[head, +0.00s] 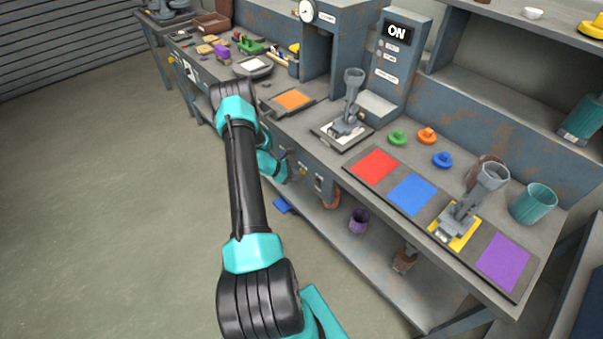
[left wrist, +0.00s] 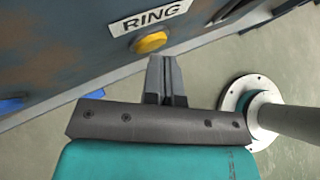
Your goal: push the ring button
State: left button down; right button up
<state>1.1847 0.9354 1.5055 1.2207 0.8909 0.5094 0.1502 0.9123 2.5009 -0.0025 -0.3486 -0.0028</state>
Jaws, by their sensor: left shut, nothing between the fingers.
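The ring button (left wrist: 150,42) is a round yellow-orange button on a worn blue-grey panel in the left wrist view. A white label reading RING (left wrist: 150,18) sits just above it. My left gripper (left wrist: 167,62) is shut and empty, its fingertips just below and slightly right of the button in that view. I cannot tell whether they touch the panel. In the head view my left gripper (head: 291,156) is small and partly hidden by my wrist, at the front face of the workbench (head: 330,140). I cannot make out the button there. My right gripper is not in view.
Red (head: 375,164), blue (head: 412,194) and purple (head: 503,262) squares lie on the bench top. A lower shelf holds a purple cup (head: 358,220). Open floor (head: 100,200) lies to the left.

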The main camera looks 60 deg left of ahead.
pick_arm(q)
jog(key=shift+w, duration=0.25)
jog(key=shift+s, duration=0.2)
dwell(0.5)
jog(key=shift+s+d, duration=0.1)
jog(key=shift+s, duration=0.55)
jog(key=s, duration=0.5)
jog(key=shift+d, duration=0.4)
dwell(0.6)
